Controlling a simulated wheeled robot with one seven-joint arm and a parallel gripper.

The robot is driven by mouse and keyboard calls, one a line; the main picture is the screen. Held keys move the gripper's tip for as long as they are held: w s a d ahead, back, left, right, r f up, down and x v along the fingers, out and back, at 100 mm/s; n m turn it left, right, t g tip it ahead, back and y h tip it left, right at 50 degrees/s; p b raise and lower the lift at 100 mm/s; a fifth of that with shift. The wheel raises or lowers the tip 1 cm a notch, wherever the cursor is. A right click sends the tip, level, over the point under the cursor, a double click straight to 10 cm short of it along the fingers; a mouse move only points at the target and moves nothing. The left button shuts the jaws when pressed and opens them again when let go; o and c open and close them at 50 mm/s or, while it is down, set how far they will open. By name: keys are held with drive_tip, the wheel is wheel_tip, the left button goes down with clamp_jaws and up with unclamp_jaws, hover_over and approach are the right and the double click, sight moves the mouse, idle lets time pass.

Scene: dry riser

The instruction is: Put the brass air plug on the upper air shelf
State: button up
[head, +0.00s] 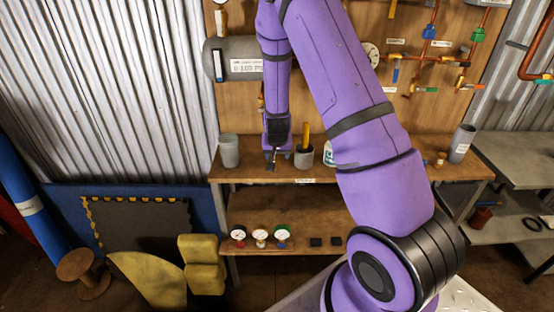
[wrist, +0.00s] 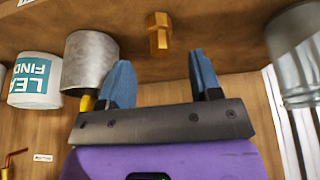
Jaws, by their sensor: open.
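The brass air plug (wrist: 159,36) is a small gold-coloured piece with a wider head. In the wrist view it is on the wooden shelf surface, beyond and between my fingertips, and apart from them. My gripper (wrist: 162,70) is open, with two blue fingers and nothing between them. In the head view my gripper (head: 278,154) is low over the upper wooden shelf (head: 400,171), between a grey cup and a metal cup. I cannot make out the plug there; my gripper probably hides it. The wrist view is turned over, with the shelf at the top.
The metal cup (wrist: 90,62), holding something yellow, stands close beside my fingers. A white labelled tub (wrist: 35,80) is beyond it. A grey cup (head: 229,150) stands on the other side. Several gauges (head: 260,237) and black blocks (head: 316,241) sit on the lower shelf.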

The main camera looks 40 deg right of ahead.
drive_tip(key=s+a+r+n+y, duration=0.1)
drive_tip(key=s+a+r, duration=0.3)
drive_tip(key=r, duration=0.5)
drive_tip(key=s+a+r+n+t+y, duration=0.1)
drive_tip(key=s+a+r, duration=0.3)
drive_tip(key=r, duration=0.6)
drive_tip(key=s+a+r+n+y, duration=0.1)
drive_tip(key=s+a+r, duration=0.3)
drive_tip(key=r, duration=0.5)
drive_tip(key=s+a+r+n, duration=0.1)
drive_tip(key=s+r, duration=0.3)
drive_tip(key=s, duration=0.6)
drive_tip(key=s+a+r+n, duration=0.2)
drive_tip(key=s+r, duration=0.3)
drive_tip(key=s, duration=0.6)
drive_tip(key=shift+r+n, duration=0.25)
drive_tip(key=shift+n, duration=0.15)
